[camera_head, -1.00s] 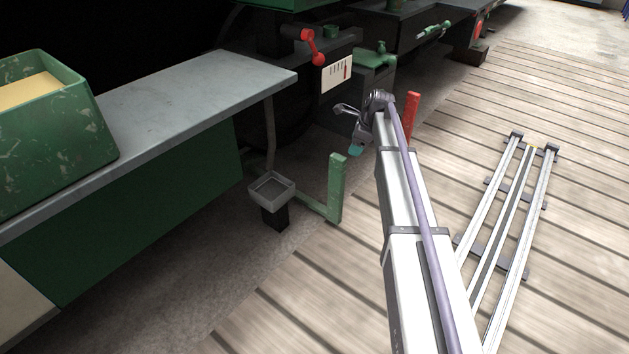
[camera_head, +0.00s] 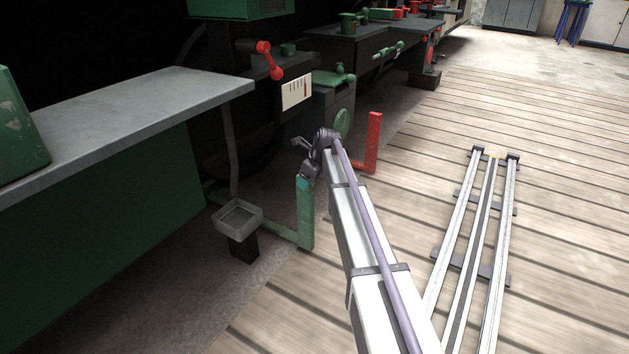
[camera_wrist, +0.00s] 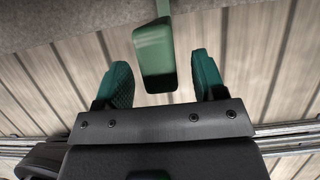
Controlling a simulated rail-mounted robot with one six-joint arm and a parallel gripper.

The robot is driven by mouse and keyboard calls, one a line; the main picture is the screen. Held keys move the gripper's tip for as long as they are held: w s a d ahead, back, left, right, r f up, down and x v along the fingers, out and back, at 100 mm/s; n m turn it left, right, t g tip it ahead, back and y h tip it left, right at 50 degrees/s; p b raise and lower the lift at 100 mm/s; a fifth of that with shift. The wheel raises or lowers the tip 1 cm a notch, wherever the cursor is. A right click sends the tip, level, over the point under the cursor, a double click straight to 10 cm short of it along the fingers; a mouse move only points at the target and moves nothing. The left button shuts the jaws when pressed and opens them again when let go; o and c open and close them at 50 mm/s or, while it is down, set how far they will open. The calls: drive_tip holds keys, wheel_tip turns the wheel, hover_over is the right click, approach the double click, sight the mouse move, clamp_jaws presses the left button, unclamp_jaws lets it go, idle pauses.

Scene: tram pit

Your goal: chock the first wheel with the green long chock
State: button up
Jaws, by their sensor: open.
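The green long chock (camera_head: 305,222) has an upright green post and a low bar running left along the floor edge, behind a small grey tray. Its post top also shows in the wrist view (camera_wrist: 154,52). My gripper (camera_head: 304,180) is open at the top of this post.
A red L-shaped chock (camera_head: 374,142) stands beyond my arm. The small grey tray (camera_head: 238,217) on a black post is left of the green post. A grey bench (camera_head: 120,105) is at left. Metal rails (camera_head: 497,220) lie on the plank floor (camera_head: 570,230) at right.

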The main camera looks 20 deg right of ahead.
drive_tip(key=shift+w+a+f, duration=0.15)
drive_tip(key=shift+f, duration=0.25)
clamp_jaws()
idle(0.4)
